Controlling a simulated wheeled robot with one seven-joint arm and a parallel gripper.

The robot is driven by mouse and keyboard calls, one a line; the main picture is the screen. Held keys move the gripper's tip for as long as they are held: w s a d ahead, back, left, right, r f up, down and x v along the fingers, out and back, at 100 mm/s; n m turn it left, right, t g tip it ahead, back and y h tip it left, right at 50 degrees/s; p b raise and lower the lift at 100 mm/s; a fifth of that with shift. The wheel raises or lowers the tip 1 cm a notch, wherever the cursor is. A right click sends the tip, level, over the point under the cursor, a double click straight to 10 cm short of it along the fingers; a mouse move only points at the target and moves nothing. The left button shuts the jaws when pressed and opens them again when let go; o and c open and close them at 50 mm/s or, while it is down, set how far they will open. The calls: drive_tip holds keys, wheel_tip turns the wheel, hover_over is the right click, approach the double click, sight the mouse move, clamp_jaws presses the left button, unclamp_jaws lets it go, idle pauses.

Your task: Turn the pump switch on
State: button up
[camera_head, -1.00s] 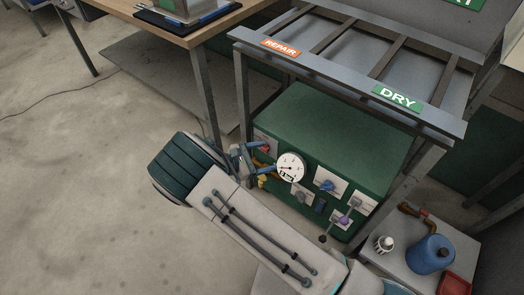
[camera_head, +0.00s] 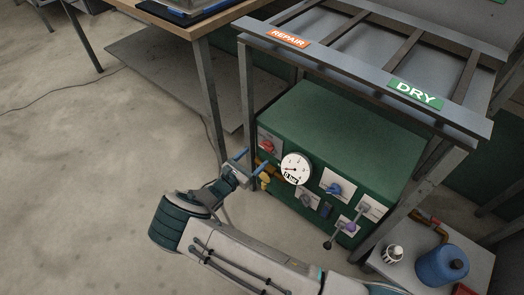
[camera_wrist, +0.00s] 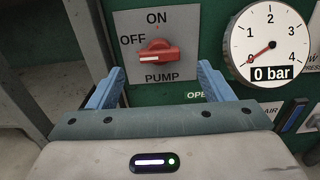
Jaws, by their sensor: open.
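The pump switch is a red knob (camera_wrist: 158,52) on a grey plate marked ON at the top, OFF at the left and PUMP below. Its handle lies level, with its white mark on the left, at OFF. In the head view the red switch (camera_head: 266,146) is at the upper left of the green box's front. My gripper (camera_head: 252,161) is open and empty, in front of and left of the panel. In the wrist view the blue fingers of my gripper (camera_wrist: 161,75) stand on either side of and below the knob, apart from it.
A round gauge (camera_wrist: 270,44) reading 0 bar sits right of the switch. Yellow fittings (camera_head: 265,178) lie close below it. The green box (camera_head: 345,130) stands under a metal rack (camera_head: 350,72). A blue jug (camera_head: 440,266) stands at the lower right.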

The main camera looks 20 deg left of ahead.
sight(265, 148)
drive_tip(key=x, duration=0.5)
drive_tip(key=shift+w+d+b, duration=0.1)
drive_tip(key=shift+w+b, duration=0.3)
drive_tip(key=c, duration=1)
